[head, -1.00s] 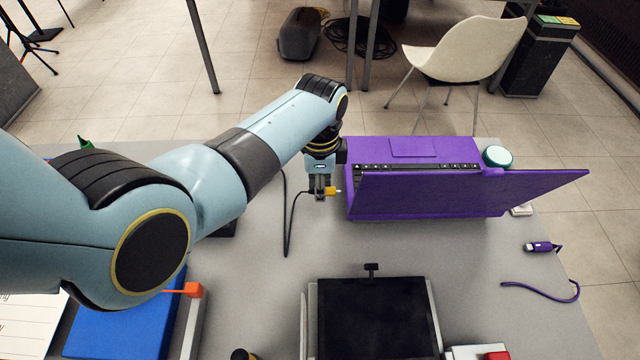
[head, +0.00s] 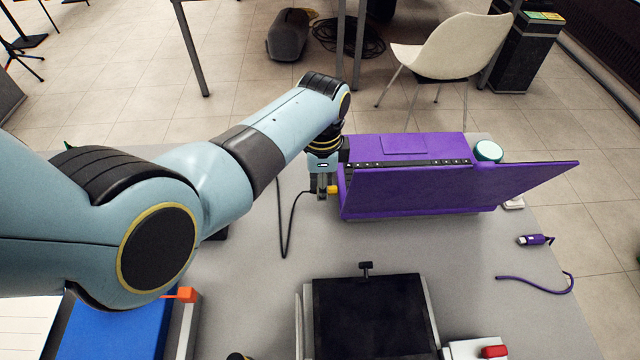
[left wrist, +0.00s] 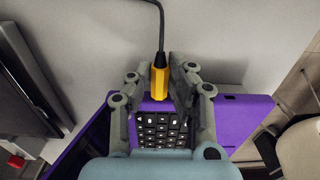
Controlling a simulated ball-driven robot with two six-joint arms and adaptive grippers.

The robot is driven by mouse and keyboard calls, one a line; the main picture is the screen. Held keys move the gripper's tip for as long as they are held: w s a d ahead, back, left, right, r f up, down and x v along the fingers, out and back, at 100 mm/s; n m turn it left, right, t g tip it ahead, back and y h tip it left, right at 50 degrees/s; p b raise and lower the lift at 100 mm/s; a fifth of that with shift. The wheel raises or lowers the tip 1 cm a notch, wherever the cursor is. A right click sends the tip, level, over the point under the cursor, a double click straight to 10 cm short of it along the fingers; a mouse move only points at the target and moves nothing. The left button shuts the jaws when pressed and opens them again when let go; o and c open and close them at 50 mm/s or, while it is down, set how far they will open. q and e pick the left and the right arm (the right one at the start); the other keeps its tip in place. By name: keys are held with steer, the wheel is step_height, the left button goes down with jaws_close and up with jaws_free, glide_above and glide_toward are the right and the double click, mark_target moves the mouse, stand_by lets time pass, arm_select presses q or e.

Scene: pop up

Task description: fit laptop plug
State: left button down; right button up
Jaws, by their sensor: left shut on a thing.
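The purple laptop (head: 410,190) stands open on the grey table, its screen leaning toward the near right. My left gripper (head: 323,190) is at the laptop's left side, shut on a yellow plug (head: 333,189) with a black cable. The plug lies level, pointing right, and its front meets the laptop's left edge; its metal tip does not show. In the left wrist view the yellow plug (left wrist: 160,82) sits between the fingers, with the laptop keyboard (left wrist: 160,128) beyond. The port is hidden, so how deep the plug sits cannot be told. My right gripper is out of view.
A purple cable with a connector (head: 532,240) lies at the table's right. A dark tablet on a stand (head: 370,315) is in front. A blue box (head: 110,325) is at the near left.

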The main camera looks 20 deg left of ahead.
arm_select(q)
steer(key=shift+d, duration=0.1)
steer(key=c, duration=1.2)
jaws_free()
steer(key=shift+o, duration=0.2)
steer(key=shift+r, duration=0.1)
step_height(320, 180, up, 7)
steer(key=shift+r, duration=0.15)
steer(key=shift+r, duration=0.1)
